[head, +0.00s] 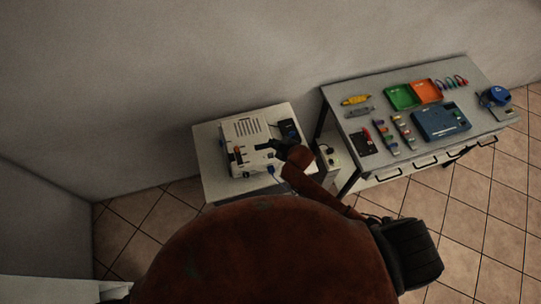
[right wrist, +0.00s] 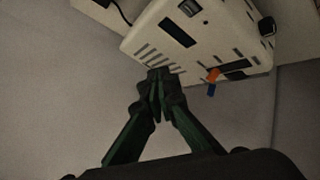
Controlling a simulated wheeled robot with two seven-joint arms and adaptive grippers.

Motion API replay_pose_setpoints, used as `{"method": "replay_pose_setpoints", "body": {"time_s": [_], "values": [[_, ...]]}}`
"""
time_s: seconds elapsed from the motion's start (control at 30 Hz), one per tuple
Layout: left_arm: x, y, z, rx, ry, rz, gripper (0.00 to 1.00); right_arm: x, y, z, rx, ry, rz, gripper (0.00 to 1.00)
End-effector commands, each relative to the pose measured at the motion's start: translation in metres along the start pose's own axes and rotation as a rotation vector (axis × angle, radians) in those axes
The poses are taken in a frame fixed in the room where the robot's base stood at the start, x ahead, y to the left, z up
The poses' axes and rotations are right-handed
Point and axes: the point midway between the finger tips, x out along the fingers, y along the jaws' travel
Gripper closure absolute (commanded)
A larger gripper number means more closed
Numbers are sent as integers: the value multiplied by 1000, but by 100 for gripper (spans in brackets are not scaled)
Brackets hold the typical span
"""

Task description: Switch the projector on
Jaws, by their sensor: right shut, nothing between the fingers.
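The projector (head: 241,156) is a white box with vent slots on a small white table. It fills the top of the right wrist view (right wrist: 150,45), where a small dark switch-like part (right wrist: 189,7) and a dark rectangular panel (right wrist: 178,32) show on its face. My left gripper is not in view.
Orange and blue plugs (right wrist: 212,80) stick out at the projector's edge. A black box (head: 288,129) lies on the small table (head: 209,143). A grey workbench (head: 385,95) with trays and tools stands at the right. A wall is close behind.

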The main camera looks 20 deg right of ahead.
Motion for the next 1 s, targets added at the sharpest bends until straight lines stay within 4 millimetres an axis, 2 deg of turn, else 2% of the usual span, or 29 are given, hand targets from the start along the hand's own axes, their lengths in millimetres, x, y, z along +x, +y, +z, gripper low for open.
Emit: {"method": "replay_pose_setpoints", "body": {"time_s": [0.23,0.4,0.77,1.0], "values": [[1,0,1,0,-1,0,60,4,-4,4,3,-2,-1,100],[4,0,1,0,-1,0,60,14,-12,12,3,-2,-1,100],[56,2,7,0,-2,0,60,46,-35,35,2,-1,0,100],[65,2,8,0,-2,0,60,60,-44,44,2,-2,0,100]]}}
